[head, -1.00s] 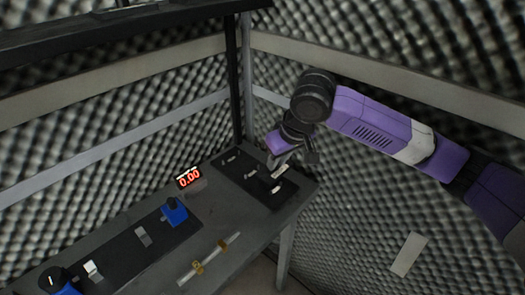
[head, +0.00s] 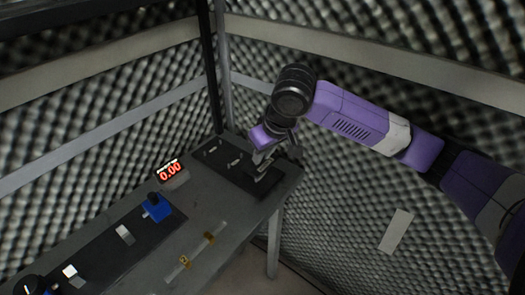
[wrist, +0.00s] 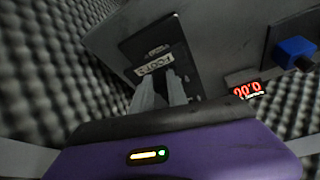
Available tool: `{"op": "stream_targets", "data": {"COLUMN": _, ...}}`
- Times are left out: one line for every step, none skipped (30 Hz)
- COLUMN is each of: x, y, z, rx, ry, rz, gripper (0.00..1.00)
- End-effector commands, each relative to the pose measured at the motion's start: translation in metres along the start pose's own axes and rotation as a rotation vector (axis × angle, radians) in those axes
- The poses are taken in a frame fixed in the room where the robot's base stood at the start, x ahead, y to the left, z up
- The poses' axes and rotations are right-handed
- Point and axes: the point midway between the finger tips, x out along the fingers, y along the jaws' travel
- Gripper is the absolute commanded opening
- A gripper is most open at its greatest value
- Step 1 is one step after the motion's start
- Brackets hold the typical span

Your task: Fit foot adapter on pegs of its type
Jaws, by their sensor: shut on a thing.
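The foot adapter (wrist: 153,64) is a small piece with a pale label, upside down in the wrist view, whose lettering I cannot read surely. My gripper (wrist: 165,88) is shut on it, with the two grey fingers at its near edge. In the head view my gripper (head: 262,168) is low over the right end of a black panel (head: 228,168). Small pale pegs or fittings (head: 235,162) show on the panel left of the gripper. The adapter hides what lies under it, so I cannot tell whether it touches a peg.
Foam walls and a dark post (head: 211,80) stand close behind.

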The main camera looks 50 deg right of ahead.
Motion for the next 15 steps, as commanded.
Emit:
{"op": "stream_targets", "data": {"x": 0.007, "y": 0.000, "z": 0.003, "rx": 0.001, "ry": 0.000, "rz": -0.001, "gripper": 0.00}}
{"op": "stream_targets", "data": {"x": 0.009, "y": 0.000, "z": 0.004, "rx": 0.001, "ry": 0.000, "rz": -0.001, "gripper": 0.00}}
{"op": "stream_targets", "data": {"x": 0.012, "y": 0.000, "z": 0.005, "rx": 0.001, "ry": 0.001, "rz": 0.000, "gripper": 0.00}}
{"op": "stream_targets", "data": {"x": 0.014, "y": 0.000, "z": 0.005, "rx": 0.001, "ry": 0.001, "rz": 0.000, "gripper": 0.00}}
{"op": "stream_targets", "data": {"x": 0.015, "y": 0.000, "z": 0.006, "rx": 0.002, "ry": 0.001, "rz": 0.000, "gripper": 0.00}}
{"op": "stream_targets", "data": {"x": 0.017, "y": 0.000, "z": 0.007, "rx": 0.002, "ry": 0.001, "rz": 0.000, "gripper": 0.00}}
{"op": "stream_targets", "data": {"x": 0.019, "y": 0.000, "z": 0.007, "rx": 0.002, "ry": 0.001, "rz": 0.000, "gripper": 0.00}}
{"op": "stream_targets", "data": {"x": 0.020, "y": 0.000, "z": 0.008, "rx": 0.001, "ry": 0.001, "rz": 0.000, "gripper": 0.00}}
{"op": "stream_targets", "data": {"x": 0.021, "y": 0.000, "z": 0.009, "rx": 0.001, "ry": 0.001, "rz": 0.000, "gripper": 0.00}}
{"op": "stream_targets", "data": {"x": 0.022, "y": 0.000, "z": 0.009, "rx": 0.001, "ry": 0.001, "rz": 0.000, "gripper": 0.00}}
{"op": "stream_targets", "data": {"x": 0.023, "y": 0.000, "z": 0.009, "rx": 0.001, "ry": 0.001, "rz": 0.000, "gripper": 0.00}}
{"op": "stream_targets", "data": {"x": 0.023, "y": 0.000, "z": 0.009, "rx": 0.001, "ry": 0.001, "rz": 0.000, "gripper": 0.00}}
{"op": "stream_targets", "data": {"x": 0.024, "y": 0.000, "z": 0.009, "rx": 0.001, "ry": 0.001, "rz": 0.000, "gripper": 0.00}}
{"op": "stream_targets", "data": {"x": 0.024, "y": 0.000, "z": 0.009, "rx": 0.001, "ry": 0.001, "rz": 0.000, "gripper": 0.00}}
{"op": "stream_targets", "data": {"x": 0.024, "y": 0.000, "z": 0.009, "rx": 0.000, "ry": 0.001, "rz": 0.000, "gripper": 0.00}}
